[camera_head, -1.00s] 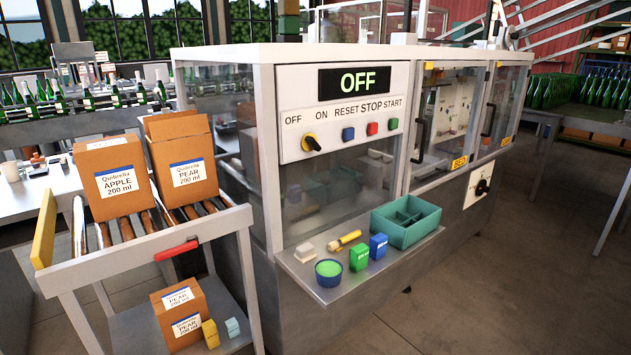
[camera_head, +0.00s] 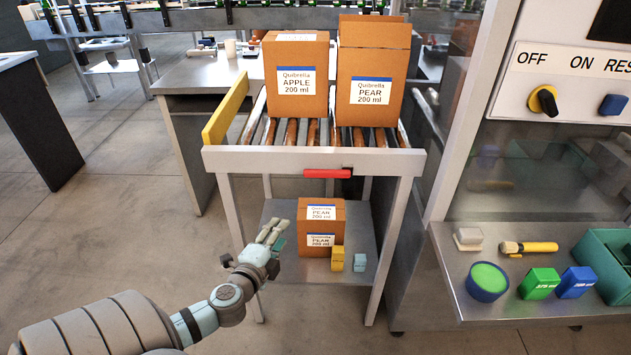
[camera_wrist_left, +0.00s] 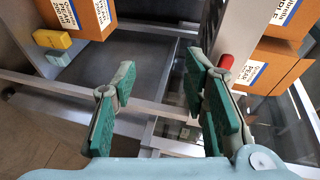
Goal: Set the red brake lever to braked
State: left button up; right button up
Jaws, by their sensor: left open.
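The red brake lever (camera_head: 328,173) lies level along the front edge of the roller cart (camera_head: 225,160), just below the rollers. A dark mount shows at its right end. In the left wrist view the red lever (camera_wrist_left: 226,62) is partly hidden behind the right finger. My left gripper (camera_head: 275,232) is in front of the cart, below and to the left of the lever, and is apart from it. In the left wrist view its green-padded fingers (camera_wrist_left: 158,90) are spread with nothing between them. My right gripper is out of view.
An APPLE box (camera_head: 297,90) and a PEAR box (camera_head: 373,85) stand on the rollers. The lower shelf (camera_head: 283,212) holds PEAR boxes (camera_head: 321,228) and small yellow and light blue blocks. The machine's ledge (camera_head: 520,305) is at right. The floor left of the cart is clear.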

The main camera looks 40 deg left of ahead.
aim_at(317, 176)
pick_arm(q)
jog(key=w+d+r+m+t, duration=0.2)
jog(key=d+r+t, duration=0.1)
jog(key=r, duration=0.6)
jog(key=shift+h, duration=0.4)
jog(key=x, duration=0.7)
jog(key=p+x, duration=0.1)
jog(key=x, duration=0.6)
jog(key=shift+f, duration=0.2)
grip_shut()
